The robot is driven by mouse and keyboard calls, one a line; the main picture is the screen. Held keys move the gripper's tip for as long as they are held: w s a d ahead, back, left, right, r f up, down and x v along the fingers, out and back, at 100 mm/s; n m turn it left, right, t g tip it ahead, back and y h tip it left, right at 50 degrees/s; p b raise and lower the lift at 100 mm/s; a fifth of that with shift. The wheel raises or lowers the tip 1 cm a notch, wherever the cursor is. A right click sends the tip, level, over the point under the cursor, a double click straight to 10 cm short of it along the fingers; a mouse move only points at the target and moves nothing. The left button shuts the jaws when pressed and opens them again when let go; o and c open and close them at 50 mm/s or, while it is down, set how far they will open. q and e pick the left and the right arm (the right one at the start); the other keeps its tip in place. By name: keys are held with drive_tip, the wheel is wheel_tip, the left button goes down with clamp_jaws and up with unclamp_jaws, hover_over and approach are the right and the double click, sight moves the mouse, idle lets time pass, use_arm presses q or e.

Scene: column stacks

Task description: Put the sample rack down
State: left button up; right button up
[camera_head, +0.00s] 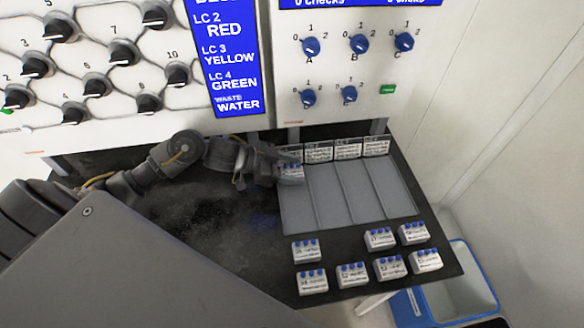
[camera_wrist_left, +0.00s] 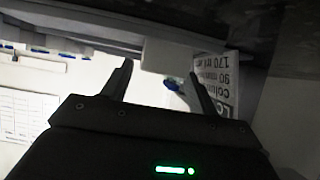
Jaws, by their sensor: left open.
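A small white sample rack with blue caps (camera_head: 291,172) sits at the back end of the leftmost lane of the grey lane tray (camera_head: 352,205). My left gripper (camera_head: 279,171) reaches in from the left, right beside this rack, with its jaws open. In the left wrist view the open fingers (camera_wrist_left: 162,75) stand apart, with a white surface and a blue bit (camera_wrist_left: 172,86) seen between them. Whether a finger touches the rack cannot be told. My right gripper is not in view.
Several more white racks with blue caps (camera_head: 352,274) stand at the front of the black bench (camera_head: 200,235). Label cards (camera_head: 347,149) line the tray's back. A panel with knobs (camera_head: 340,70) rises behind. A blue-rimmed bin (camera_head: 487,268) is at lower right.

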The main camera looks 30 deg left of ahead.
use_arm(q)
drive_tip(key=shift+a+r, duration=0.1)
drive_tip(key=shift+r, duration=0.2)
drive_tip(key=p+v, duration=0.4)
drive_tip(key=v, duration=0.2)
drive_tip(key=shift+s+a+r+p, duration=0.15)
drive_tip(key=shift+s+p, duration=0.05)
drive_tip(key=shift+p, duration=0.1)
drive_tip(key=shift+s+a+r, duration=0.1)
drive_tip(key=shift+s+a, duration=0.1)
drive_tip(key=shift+a, duration=0.05)
